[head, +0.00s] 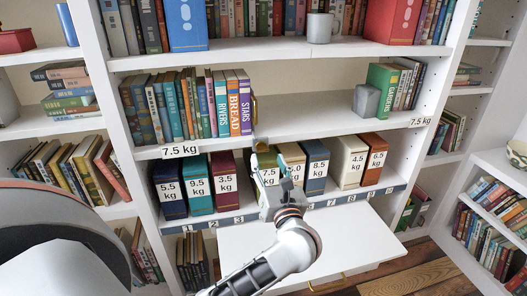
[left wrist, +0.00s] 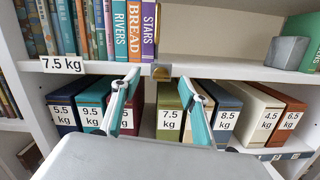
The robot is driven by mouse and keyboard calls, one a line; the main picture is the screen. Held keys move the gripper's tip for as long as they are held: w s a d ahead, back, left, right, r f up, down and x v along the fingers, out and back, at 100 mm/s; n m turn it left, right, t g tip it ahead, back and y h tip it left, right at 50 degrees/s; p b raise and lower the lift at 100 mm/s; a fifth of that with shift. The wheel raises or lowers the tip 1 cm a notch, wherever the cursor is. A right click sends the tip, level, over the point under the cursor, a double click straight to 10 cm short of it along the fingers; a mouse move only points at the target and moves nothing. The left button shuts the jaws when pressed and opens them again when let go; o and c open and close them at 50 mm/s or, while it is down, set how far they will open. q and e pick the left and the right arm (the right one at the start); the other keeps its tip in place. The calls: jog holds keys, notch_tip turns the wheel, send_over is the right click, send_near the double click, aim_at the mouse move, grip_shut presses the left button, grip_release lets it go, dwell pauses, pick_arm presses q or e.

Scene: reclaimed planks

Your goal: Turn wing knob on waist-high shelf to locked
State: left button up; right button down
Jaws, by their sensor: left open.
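The wing knob looks like a small brass-coloured fitting (left wrist: 162,71) on the front edge of the waist-high shelf (left wrist: 225,68) in the left wrist view. Its wing angle is too small to tell. In the head view the fitting (head: 262,146) is just above my gripper and partly hidden. My left gripper (head: 270,172) is open and empty in front of the row of weight-marked boxes, below the shelf edge. In the left wrist view its two teal-padded fingers (left wrist: 162,88) stand apart, with the fitting between and beyond their tips. My right gripper is not in view.
Weight-marked boxes, such as the 9.5 kg box (head: 198,183) and the 8.5 kg box (head: 317,171), stand below the shelf. A white panel (head: 350,240) juts out below, under my left arm.

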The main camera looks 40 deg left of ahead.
aim_at(263, 151)
pick_arm(q)
jog(key=w+a+f+n+g+h, duration=0.1)
jog(key=w+a+n, duration=0.1)
jog(key=w+a, duration=0.3)
jog(key=shift+w+a+f+p, duration=0.25)
jog(key=shift+w+a+p, duration=0.15)
jog(key=shift+a, duration=0.1)
jog(key=shift+c, duration=0.3)
jog(key=c, duration=1)
